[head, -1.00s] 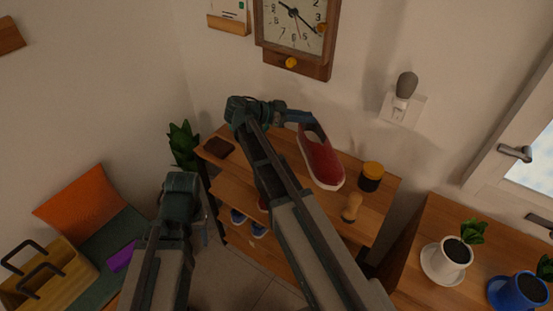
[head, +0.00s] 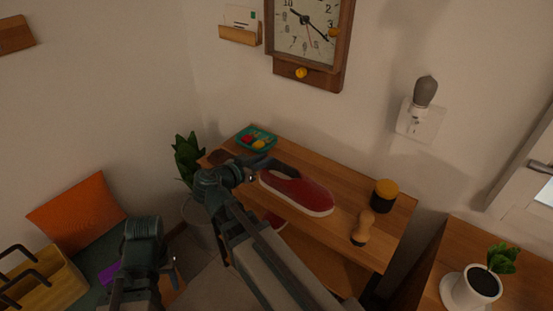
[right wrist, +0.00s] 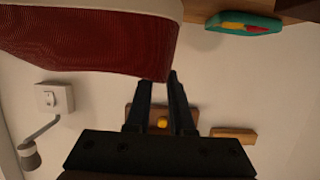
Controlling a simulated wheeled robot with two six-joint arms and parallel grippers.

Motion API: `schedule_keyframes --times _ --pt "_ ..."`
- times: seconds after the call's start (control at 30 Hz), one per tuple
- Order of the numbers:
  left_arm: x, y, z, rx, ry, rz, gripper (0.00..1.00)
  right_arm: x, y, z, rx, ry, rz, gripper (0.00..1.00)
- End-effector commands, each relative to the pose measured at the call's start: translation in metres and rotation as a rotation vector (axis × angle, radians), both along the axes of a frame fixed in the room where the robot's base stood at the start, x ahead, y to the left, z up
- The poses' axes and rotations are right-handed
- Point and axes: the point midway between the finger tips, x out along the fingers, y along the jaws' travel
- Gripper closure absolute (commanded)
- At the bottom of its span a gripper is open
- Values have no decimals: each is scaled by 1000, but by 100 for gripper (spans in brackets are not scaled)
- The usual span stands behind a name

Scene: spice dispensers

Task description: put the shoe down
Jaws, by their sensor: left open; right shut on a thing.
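A red shoe (head: 296,192) with a white sole is over the top of the wooden shelf unit (head: 345,238), sole down, toe pointing right. I cannot tell whether its sole touches the wood. My right gripper (head: 262,165) is shut on the shoe at its heel end. In the right wrist view, which is upside down, the shoe (right wrist: 95,38) fills the upper left, with the fingers (right wrist: 160,88) at its edge. My left gripper (head: 168,268) is low at the left, apart from the shoe; its fingers are mostly hidden.
A teal tray (head: 257,138) with coloured items stands at the shelf's back left. A dark jar with a yellow lid (head: 384,195) and a wooden brush (head: 362,228) stand right of the shoe. A dark brown item (head: 220,157) lies at the left end. A plant (head: 187,155) stands beyond.

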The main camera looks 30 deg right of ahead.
Motion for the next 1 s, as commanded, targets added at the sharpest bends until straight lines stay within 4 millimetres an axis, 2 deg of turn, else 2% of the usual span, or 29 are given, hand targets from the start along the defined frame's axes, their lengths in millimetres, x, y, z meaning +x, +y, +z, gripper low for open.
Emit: schedule_keyframes --times 0.03,0.1,0.4,0.57,0.8,1.0 --pt "0 0 -3 0 0 0 50 17 -8 -2 -1 1 -4 100" --pt "0 0 -4 0 0 0 50 33 -17 -4 -2 2 -4 100" --pt "0 0 -10 0 0 0 50 90 -52 -10 -2 1 -3 100" --pt "0 0 -11 0 0 0 50 103 -60 -11 -2 2 0 100" --pt "0 0 -13 0 0 0 50 104 -62 -13 -2 2 0 100" --pt "0 0 -32 0 0 0 50 104 -61 -32 -2 2 0 100"
